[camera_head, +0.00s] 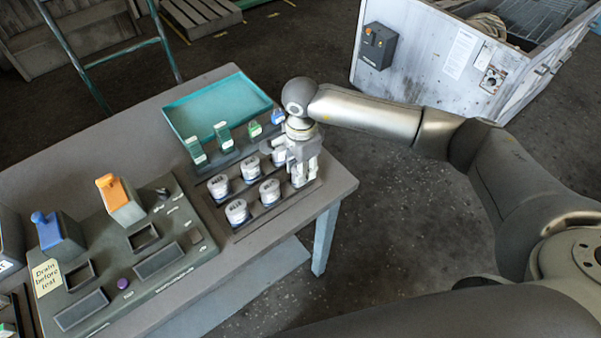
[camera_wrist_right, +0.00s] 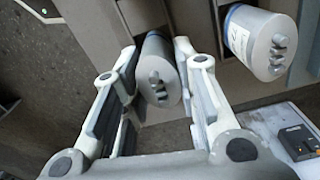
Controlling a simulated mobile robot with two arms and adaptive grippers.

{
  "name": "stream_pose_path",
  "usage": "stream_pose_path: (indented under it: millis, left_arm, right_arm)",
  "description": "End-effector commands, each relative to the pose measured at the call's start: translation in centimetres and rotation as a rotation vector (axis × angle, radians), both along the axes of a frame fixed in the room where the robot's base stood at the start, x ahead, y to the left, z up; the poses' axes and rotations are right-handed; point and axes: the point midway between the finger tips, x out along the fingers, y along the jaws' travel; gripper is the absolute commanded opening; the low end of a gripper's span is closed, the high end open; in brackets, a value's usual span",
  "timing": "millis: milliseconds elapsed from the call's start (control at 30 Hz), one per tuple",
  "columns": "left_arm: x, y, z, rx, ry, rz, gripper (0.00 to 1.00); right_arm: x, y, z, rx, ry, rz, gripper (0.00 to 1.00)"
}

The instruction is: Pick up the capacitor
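Several white, labelled cylindrical capacitors stand upright in a dark rack at the table's right end, such as one at the front (camera_head: 236,211) and one in the middle (camera_head: 270,192). My right gripper (camera_head: 303,176) points down over the rack's right corner. In the right wrist view, a grey capacitor with terminals (camera_wrist_right: 158,72) sits between the fingers of this gripper (camera_wrist_right: 155,60). The fingers look open around it, with a small gap on the left; contact on the right is unclear. Another capacitor with a blue band (camera_wrist_right: 258,42) stands to the right. My left gripper is not in view.
A teal tray (camera_head: 215,85) lies behind the rack. Green and blue parts (camera_head: 224,137) stand in a row between them. A test panel (camera_head: 125,260) with orange and blue blocks fills the table's left. Open floor lies right of the table.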

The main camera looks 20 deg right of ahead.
Motion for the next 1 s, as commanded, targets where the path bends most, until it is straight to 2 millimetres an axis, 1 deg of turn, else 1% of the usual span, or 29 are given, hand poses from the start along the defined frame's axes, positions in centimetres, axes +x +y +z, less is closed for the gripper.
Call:
stream_pose_path:
  millis: [33,67,367,567,667,767,867,1000]
  left_arm:
    - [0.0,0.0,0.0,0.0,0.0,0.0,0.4]
    - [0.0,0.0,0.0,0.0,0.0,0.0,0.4]
    - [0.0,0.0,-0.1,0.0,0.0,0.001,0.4]
    - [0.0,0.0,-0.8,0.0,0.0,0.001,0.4]
    - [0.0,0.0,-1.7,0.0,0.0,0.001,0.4]
    - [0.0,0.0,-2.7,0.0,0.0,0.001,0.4]
    - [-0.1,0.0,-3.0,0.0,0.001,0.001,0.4]
    - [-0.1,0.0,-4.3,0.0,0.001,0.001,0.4]
  right_arm:
    - [0.0,0.0,0.0,0.0,0.0,0.0,0.15]
    - [0.0,0.0,0.0,0.0,0.0,0.0,0.11]
    - [0.0,0.0,0.1,0.0,-0.001,0.0,0.11]
    - [0.1,0.0,0.8,0.001,-0.004,0.001,0.11]
    - [0.1,0.0,1.6,0.001,-0.005,0.002,0.11]
    - [0.1,0.0,3.1,0.001,-0.007,0.002,0.11]
    - [-1.4,0.0,4.6,0.001,-0.006,0.004,0.11]
    - [-3.8,-0.1,7.4,0.001,-0.009,0.004,0.11]
